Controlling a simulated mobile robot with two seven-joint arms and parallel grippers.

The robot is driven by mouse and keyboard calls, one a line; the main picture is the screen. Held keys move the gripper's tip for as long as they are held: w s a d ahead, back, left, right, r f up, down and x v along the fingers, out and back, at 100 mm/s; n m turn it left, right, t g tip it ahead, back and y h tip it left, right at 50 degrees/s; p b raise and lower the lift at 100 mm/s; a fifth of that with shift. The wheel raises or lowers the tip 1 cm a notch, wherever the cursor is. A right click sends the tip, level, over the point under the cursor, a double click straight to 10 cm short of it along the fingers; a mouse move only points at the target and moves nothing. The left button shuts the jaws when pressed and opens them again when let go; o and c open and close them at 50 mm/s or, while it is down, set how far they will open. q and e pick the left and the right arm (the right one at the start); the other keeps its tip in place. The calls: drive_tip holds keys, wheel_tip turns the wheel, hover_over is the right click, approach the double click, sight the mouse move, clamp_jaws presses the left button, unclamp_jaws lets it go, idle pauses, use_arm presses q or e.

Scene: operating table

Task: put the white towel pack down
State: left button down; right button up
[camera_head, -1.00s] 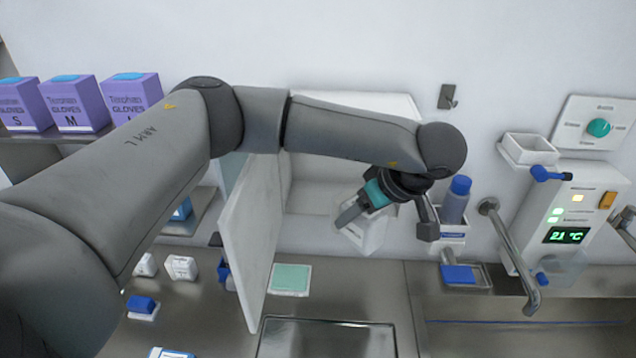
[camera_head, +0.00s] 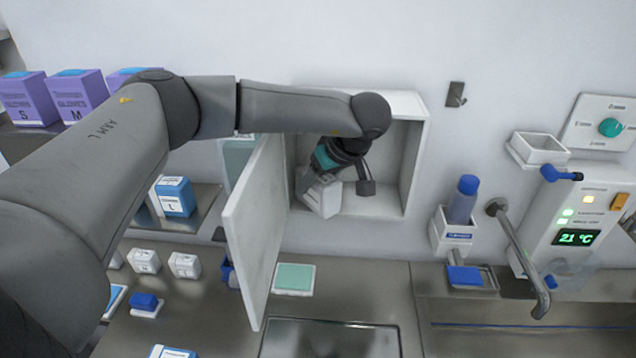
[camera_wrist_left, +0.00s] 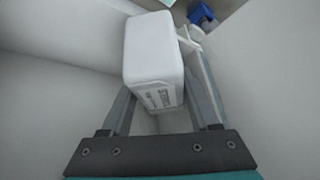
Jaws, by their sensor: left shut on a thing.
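The white towel pack (camera_head: 323,198) is held by my left gripper (camera_head: 312,186) at the open wall cabinet (camera_head: 413,165), toward its left side. In the left wrist view the pack (camera_wrist_left: 153,50) is a white rounded block with printed grey text on its lower side, between the two fingers of my left gripper (camera_wrist_left: 160,105). The pack looks tilted in the head view. Whether its underside touches the cabinet floor cannot be told. My right gripper is not in view.
The cabinet door (camera_head: 255,225) stands open at the left, close to the pack. Small white packs (camera_head: 184,265) and a green pad (camera_head: 294,278) lie on the steel counter below. A blue-capped bottle (camera_head: 463,200) stands right of the cabinet. The cabinet's right half looks empty.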

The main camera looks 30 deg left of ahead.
sight(326, 178)
use_arm(q)
drive_tip(key=c, duration=0.6)
unclamp_jaws()
drive_tip(key=shift+f, duration=0.15)
drive_tip(key=o, duration=0.5)
drive_tip(key=shift+r, duration=0.2)
drive_tip(key=shift+d+r, duration=0.2)
drive_tip(key=shift+r, duration=0.05)
drive_tip(key=shift+s+d+r+b, duration=0.2)
drive_tip(key=shift+d+r+b, duration=0.25)
drive_tip(key=shift+d, duration=0.05)
drive_tip(key=shift+s+d+r+b, duration=0.15)
drive_tip(key=shift+d+r+b, duration=0.3)
drive_tip(key=shift+d, duration=0.05)
drive_tip(key=s+d, duration=0.1)
drive_tip(key=d, duration=0.2)
drive_tip(key=s+d+b, duration=0.1)
drive_tip(key=d, duration=0.3)
drive_tip(key=s+d+b, duration=0.1)
drive_tip(key=d, duration=0.2)
drive_tip(key=shift+s+d+r, duration=0.1)
drive_tip(key=shift+s+d, duration=0.15)
drive_tip(key=shift+s, duration=0.15)
